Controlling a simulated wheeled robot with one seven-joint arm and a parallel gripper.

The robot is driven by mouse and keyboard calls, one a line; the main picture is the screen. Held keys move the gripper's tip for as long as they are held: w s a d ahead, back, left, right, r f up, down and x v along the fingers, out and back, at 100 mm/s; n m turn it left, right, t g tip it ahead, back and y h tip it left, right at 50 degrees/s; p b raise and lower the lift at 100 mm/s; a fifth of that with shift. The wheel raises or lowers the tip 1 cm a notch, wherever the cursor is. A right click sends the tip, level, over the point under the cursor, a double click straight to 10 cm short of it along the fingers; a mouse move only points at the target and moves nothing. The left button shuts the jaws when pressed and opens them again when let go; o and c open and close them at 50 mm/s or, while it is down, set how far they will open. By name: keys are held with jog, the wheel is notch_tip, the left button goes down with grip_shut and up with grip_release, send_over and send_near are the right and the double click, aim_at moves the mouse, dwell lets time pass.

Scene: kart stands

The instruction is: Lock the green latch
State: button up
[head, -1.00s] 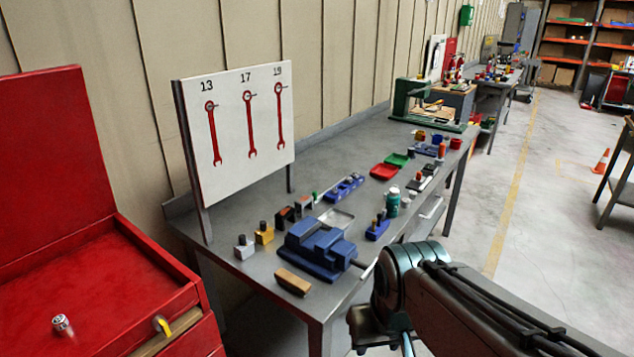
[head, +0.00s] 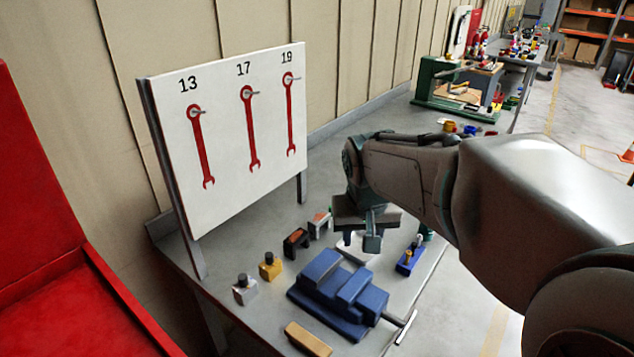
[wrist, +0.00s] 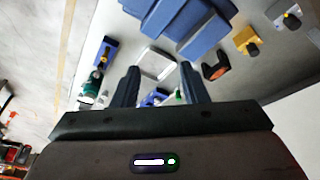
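In the wrist view, a small green piece (wrist: 179,96), possibly the green latch, shows beside a blue fixture (wrist: 152,99), low between my fingers. My gripper body and right finger hide part of both. My gripper (wrist: 159,67) is open, its two fingers apart with nothing held between them. In the head view, my gripper (head: 367,240) hangs over the bench, behind the blue vise, and my arm hides the fixture and green piece. The frames do not show whether the latch is locked.
The blue vise (head: 340,292) stands on the bench near a grey tray (wrist: 156,64). Several small blocks, including a yellow one (head: 270,266), line its left. A blue holder (head: 408,259) is at right. The wrench board (head: 225,140) rises behind; a red cabinet (head: 40,220) stands left.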

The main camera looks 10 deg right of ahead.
jog(key=w+a+f+m+t+p, duration=0.1)
jog(key=w+f, duration=0.1)
jog(key=w, duration=1.1)
jog(key=w+a+f+m, duration=0.1)
jog(key=w+f, duration=0.1)
jog(key=w, duration=1)
jog(key=shift+h, duration=0.3)
jog(key=p+x, duration=0.1)
jog(key=x, duration=0.5)
jog(key=p+x, duration=0.1)
jog(key=x, duration=0.6)
jog(key=shift+w+d+f+p, duration=0.2)
jog(key=shift+w+d+p, duration=0.05)
jog(key=shift+w+p, duration=0.15)
grip_shut()
